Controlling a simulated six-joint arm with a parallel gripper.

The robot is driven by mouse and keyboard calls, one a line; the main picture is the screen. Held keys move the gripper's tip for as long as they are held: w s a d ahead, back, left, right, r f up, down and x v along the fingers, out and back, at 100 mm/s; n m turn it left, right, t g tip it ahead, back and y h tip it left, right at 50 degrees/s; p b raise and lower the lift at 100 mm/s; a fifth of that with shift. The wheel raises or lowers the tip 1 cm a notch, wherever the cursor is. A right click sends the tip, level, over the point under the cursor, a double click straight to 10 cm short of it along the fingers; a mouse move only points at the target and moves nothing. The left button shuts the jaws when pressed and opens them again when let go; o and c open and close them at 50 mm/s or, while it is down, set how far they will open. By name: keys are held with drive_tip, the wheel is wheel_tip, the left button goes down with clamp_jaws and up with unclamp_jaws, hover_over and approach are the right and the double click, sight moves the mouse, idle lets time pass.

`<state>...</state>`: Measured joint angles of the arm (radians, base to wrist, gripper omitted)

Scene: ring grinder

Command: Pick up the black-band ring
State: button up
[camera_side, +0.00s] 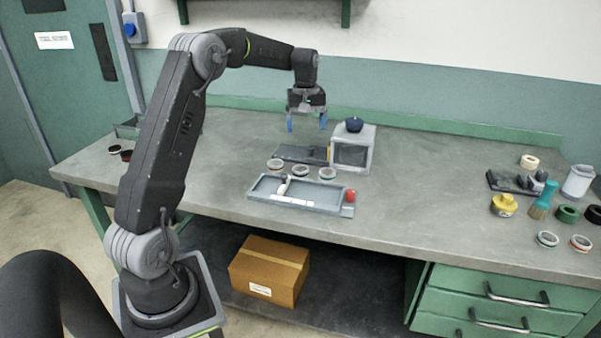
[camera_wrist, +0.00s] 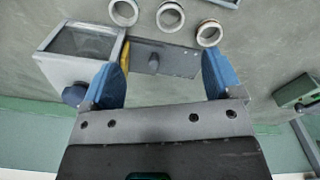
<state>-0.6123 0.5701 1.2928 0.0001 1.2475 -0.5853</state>
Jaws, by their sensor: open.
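Three pale rings stand in a row behind the tray: a left ring (camera_side: 275,165), a middle ring (camera_side: 300,171) and a right ring (camera_side: 327,173). They also show at the top of the wrist view (camera_wrist: 170,17). Their band colours are too small to tell, so I cannot say which one is black-banded. A dark ring (camera_side: 115,149) lies at the bench's far left, partly beside my arm. My gripper (camera_side: 306,124) is open and empty, blue fingers pointing down, above and behind the row; the wrist view shows its fingers (camera_wrist: 160,75) apart.
A grey box with a dark knob (camera_side: 354,150) stands right of a dark flat fixture (camera_side: 297,154), both near my gripper. Tools and more rings (camera_side: 547,239) sit at right; the bench between is clear.

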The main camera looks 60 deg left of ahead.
drive_tip(key=a+f, duration=0.3)
hover_over(301, 167)
drive_tip(key=s+d, duration=0.1)
drive_tip(key=d, duration=0.1)
drive_tip(key=shift+n, duration=0.4)
wheel_tip(301, 167, down, 7)
drive_tip(key=shift+s+a+f, duration=0.1)
drive_tip(key=shift+f, duration=2.9)
drive_tip(key=c, duration=1.1)
